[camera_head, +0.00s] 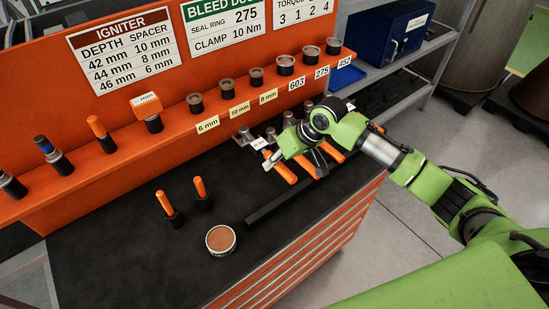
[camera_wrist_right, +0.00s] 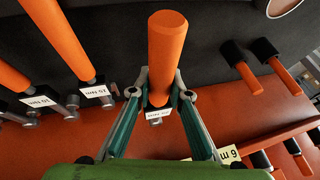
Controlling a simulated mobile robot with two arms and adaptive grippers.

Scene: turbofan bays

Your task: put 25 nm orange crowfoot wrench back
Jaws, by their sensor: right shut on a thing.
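My right gripper (camera_wrist_right: 158,94) is shut on an orange wrench handle (camera_wrist_right: 167,45) in the right wrist view. In the head view my right gripper (camera_head: 272,161) is at the rack below the 603 label, and the orange handle (camera_head: 284,173) sticks out under it. A small white label (camera_wrist_right: 158,113) sits just beyond the fingertips; I cannot read it surely. The wrench's head is mostly hidden. More orange-handled wrenches (camera_wrist_right: 86,78) are beside it, each with a white tag. I cannot tell whether the held wrench rests in its place. My left gripper is not in view.
An orange shelf (camera_head: 175,122) holds several sockets and fittings above the black bench top (camera_head: 110,255). Two orange-handled tools (camera_head: 166,205) stand on the bench left of the gripper. A round brown-topped tin (camera_head: 221,239) and a black bar (camera_head: 280,205) lie in front.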

